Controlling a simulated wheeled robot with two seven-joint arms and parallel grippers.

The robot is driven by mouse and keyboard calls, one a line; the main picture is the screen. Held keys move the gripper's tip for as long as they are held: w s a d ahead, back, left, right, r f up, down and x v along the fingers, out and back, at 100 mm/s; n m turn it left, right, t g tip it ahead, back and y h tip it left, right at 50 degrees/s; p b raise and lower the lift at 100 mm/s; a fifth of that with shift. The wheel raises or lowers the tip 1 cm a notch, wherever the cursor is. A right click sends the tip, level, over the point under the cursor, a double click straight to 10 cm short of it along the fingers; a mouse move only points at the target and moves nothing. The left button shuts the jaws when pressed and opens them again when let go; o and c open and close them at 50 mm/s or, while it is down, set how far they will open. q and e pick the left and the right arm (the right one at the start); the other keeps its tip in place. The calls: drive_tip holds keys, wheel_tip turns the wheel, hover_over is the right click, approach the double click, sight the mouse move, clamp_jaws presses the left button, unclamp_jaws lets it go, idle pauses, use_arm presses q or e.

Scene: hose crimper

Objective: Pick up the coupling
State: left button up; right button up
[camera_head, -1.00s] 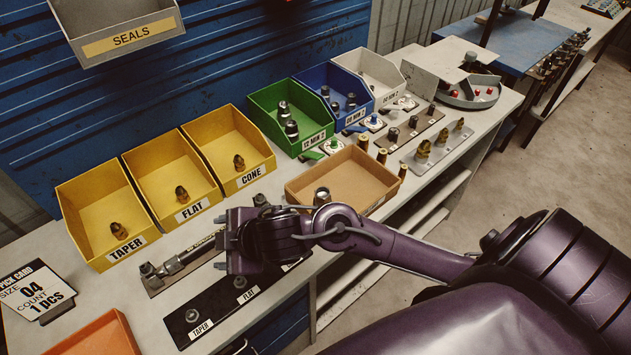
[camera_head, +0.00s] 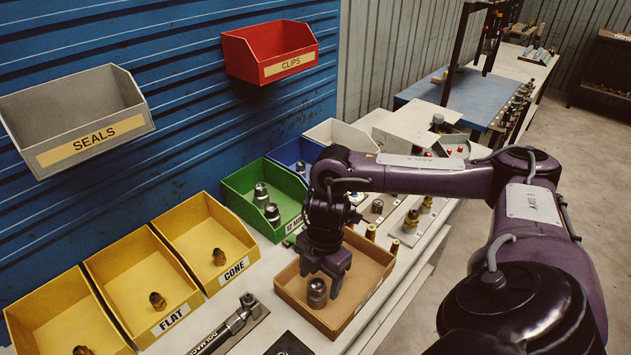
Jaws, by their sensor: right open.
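Darker brass fittings lie in the yellow bins, one in the FLAT bin (camera_head: 157,300) and one in the CONE bin (camera_head: 219,257). My left gripper is out of view.
The green bin (camera_head: 236,184) holds metal sleeves, beside the blue bin (camera_head: 291,150). A torque wrench (camera_head: 232,325) lies left of the tray. A grey SEALS bin (camera_head: 75,113) and red CLIPS bin (camera_head: 270,52) hang on the blue wall.

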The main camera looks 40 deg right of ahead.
sight(317, 283)
drive_tip(key=f, duration=0.1)
drive_tip(key=f+p, duration=0.1)
drive_tip(key=f, duration=0.1)
drive_tip(key=shift+a+f, duration=0.25)
drive_tip(key=shift+a, duration=0.1)
drive_tip(key=shift+w+f, duration=0.1)
drive_tip(key=shift+f, duration=0.5)
drive_tip(key=c, duration=1.3)
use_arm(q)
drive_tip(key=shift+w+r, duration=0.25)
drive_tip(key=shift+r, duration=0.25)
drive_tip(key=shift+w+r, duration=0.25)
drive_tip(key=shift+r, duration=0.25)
use_arm(e)
drive_tip(key=shift+o, duration=0.2)
drive_tip(key=shift+r, duration=0.15)
